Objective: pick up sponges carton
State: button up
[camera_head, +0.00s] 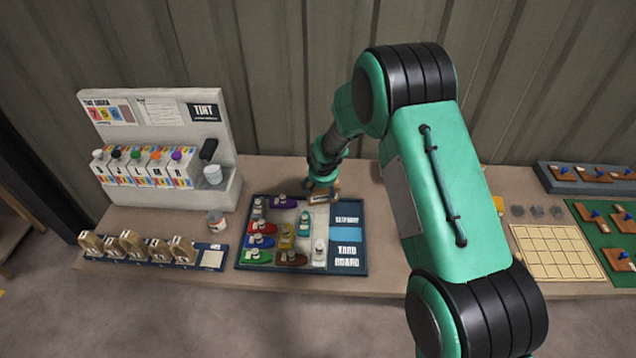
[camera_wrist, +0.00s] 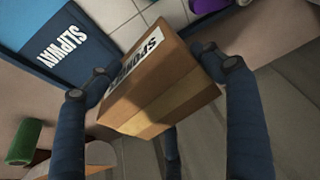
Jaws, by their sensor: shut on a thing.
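The sponges carton (camera_wrist: 165,95) is a small brown cardboard box with a tan tape band and a white label reading "SPON", partly cut off from view. My gripper (camera_wrist: 157,72) has its dark fingers closed on opposite sides of the carton, and the carton looks tilted in the wrist view. In the head view my gripper (camera_head: 322,188) points down at the back edge of the blue board, with the carton (camera_head: 319,197) small beneath it. I cannot tell whether the carton touches the bench.
A blue board (camera_head: 347,262) with several coloured toy boats lies just in front of my gripper. A tint rack (camera_head: 160,120) with bottles stands left. Wooden pieces (camera_head: 133,243) line the front left. A grid mat (camera_head: 553,252) and green tray (camera_head: 600,232) lie right.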

jog(key=shift+s+d, duration=0.1)
jog(key=shift+s, duration=0.3)
